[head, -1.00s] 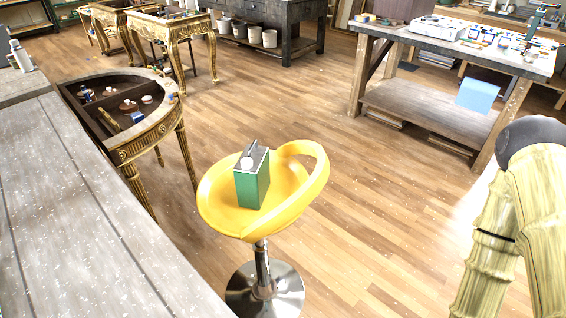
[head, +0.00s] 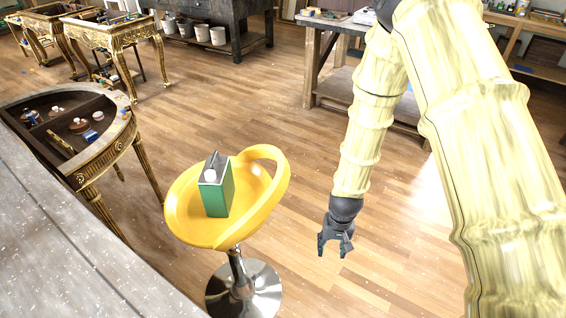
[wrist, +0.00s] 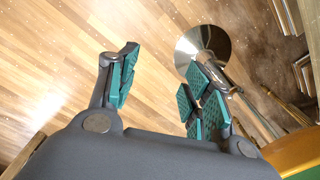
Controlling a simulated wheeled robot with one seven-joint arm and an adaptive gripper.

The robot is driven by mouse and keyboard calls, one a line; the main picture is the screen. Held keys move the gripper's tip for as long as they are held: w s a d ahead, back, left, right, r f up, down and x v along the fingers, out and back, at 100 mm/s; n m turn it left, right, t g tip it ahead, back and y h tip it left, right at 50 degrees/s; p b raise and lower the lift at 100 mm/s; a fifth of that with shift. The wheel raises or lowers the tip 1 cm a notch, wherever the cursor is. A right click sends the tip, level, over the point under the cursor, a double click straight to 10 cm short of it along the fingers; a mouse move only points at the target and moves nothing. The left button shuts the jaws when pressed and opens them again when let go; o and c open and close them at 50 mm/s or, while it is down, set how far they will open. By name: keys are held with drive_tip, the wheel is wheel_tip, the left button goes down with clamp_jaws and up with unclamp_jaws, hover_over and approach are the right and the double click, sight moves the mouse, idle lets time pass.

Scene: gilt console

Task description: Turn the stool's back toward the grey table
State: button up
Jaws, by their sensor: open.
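The yellow stool (head: 262,215) stands upright on its round chrome foot. In the head view its raised looped back is on the right side of the seat, facing my gripper. A green can (head: 217,190) with a white cap stands on the seat. My gripper (head: 333,250) is open and empty, pointing down right of the stool, apart from it. In the wrist view, my gripper's fingers (wrist: 163,88) are spread; the chrome foot (wrist: 203,45) shows beyond them and part of the yellow seat (wrist: 290,156) at lower right. A grey-topped table (head: 330,22) stands at the back, partly hidden by my arm.
A long grey plank surface (head: 70,245) fills the lower left. A gilt console (head: 105,150) with small items inside stands left of the stool. More gilt tables (head: 110,35) and a dark bench (head: 215,15) are behind. Wooden floor (head: 230,105) is clear behind the stool.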

drive_tip(key=w+a+r+p, duration=0.1)
drive_tip(key=w+a+r, duration=0.2)
drive_tip(key=w+r, duration=0.35)
drive_tip(key=w+a+r+p, duration=0.1)
drive_tip(key=w+a+r, duration=0.2)
drive_tip(key=r, duration=0.6)
drive_tip(key=y+p, duration=0.2)
approach(284, 170)
drive_tip(key=shift+p+x, duration=1.6)
drive_tip(key=shift+x, duration=3.4)
drive_tip(key=shift+w, duration=0.1)
clamp_jaws()
